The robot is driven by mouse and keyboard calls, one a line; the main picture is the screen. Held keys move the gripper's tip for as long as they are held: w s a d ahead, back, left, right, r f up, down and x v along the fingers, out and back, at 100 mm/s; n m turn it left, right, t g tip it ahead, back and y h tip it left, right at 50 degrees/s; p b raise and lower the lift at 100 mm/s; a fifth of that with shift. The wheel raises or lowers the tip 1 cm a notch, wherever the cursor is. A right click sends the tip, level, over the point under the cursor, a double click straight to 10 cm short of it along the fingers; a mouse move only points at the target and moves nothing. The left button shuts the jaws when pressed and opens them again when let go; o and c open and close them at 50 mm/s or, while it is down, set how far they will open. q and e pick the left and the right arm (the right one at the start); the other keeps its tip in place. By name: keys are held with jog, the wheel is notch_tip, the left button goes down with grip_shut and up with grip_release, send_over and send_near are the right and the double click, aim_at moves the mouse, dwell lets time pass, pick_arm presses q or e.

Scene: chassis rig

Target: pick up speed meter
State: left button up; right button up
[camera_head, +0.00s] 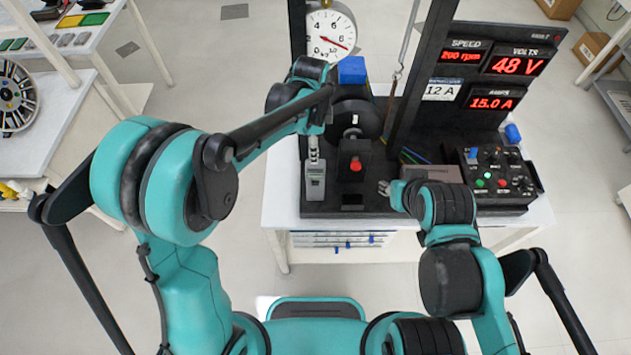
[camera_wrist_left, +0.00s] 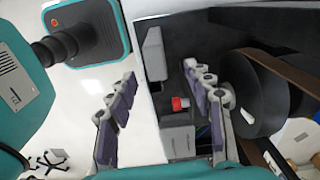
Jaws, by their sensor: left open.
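The speed meter appears to be the small grey handheld device (camera_head: 315,184) standing at the front left of the black rig.
A red button (camera_head: 356,165) and a dark wheel (camera_head: 354,120) are close right of the meter. A dial gauge (camera_head: 331,36) stands behind. A display panel (camera_head: 495,75) and control box (camera_head: 498,178) stand at right. A flat grey-brown box (camera_head: 430,173) is by my right gripper.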

pick_arm(q)
jog(key=shift+d+f+m, duration=0.3)
jog(key=shift+d+f, duration=0.05)
jog(key=shift+f, duration=0.45)
jog(key=b, duration=0.1)
send_over(315, 182)
jog(key=w, duration=0.2)
notch_tip(315, 182, down, 7)
jog(key=shift+w, duration=0.15)
grip_shut()
